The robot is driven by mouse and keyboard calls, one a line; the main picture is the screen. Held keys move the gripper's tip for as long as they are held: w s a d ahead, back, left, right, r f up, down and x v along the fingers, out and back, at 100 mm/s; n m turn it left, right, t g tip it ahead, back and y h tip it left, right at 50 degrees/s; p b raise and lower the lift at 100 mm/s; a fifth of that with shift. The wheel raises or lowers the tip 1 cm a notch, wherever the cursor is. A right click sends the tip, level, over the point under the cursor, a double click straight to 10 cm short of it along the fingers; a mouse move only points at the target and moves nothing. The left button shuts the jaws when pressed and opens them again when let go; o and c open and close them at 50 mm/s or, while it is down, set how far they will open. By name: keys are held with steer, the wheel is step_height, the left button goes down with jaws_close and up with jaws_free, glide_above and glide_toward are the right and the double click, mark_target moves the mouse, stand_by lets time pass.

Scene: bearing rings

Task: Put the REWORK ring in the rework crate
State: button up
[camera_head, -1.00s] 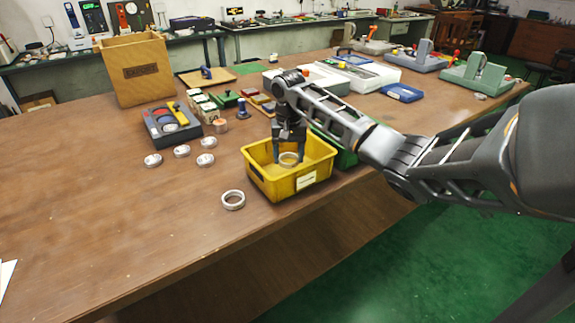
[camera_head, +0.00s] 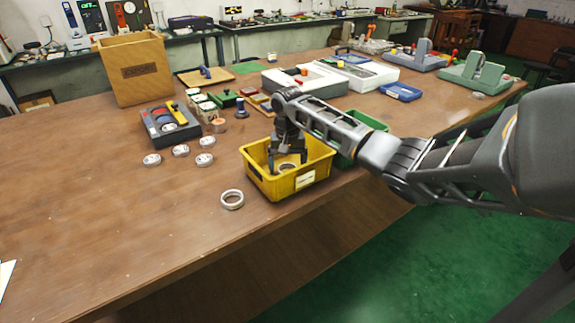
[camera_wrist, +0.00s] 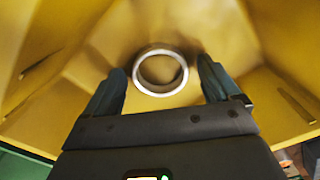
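A metal ring (camera_head: 286,167) lies in the yellow crate (camera_head: 264,184), whose front label is too small to read. The ring also shows in the wrist view (camera_wrist: 138,73), against the yellow floor of the crate. My gripper (camera_head: 288,158) is inside the crate, just over the ring. In the wrist view my gripper (camera_wrist: 162,85) is open, with a finger on each side of the ring and a gap to both. No marking on the ring is readable. A second metal ring (camera_head: 232,199) lies on the table left of the crate.
A green crate (camera_head: 373,124) stands right behind the yellow one, partly behind my arm. Several small round pieces (camera_head: 181,151) lie to the left, by a dark tool tray (camera_head: 184,133). A wooden box (camera_head: 137,72) stands at the back. The table's front left is clear.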

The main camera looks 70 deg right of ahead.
mark_target(287, 169)
steer(key=shift+r, duration=0.15)
step_height(287, 169, up, 12)
steer(key=shift+b, duration=0.35)
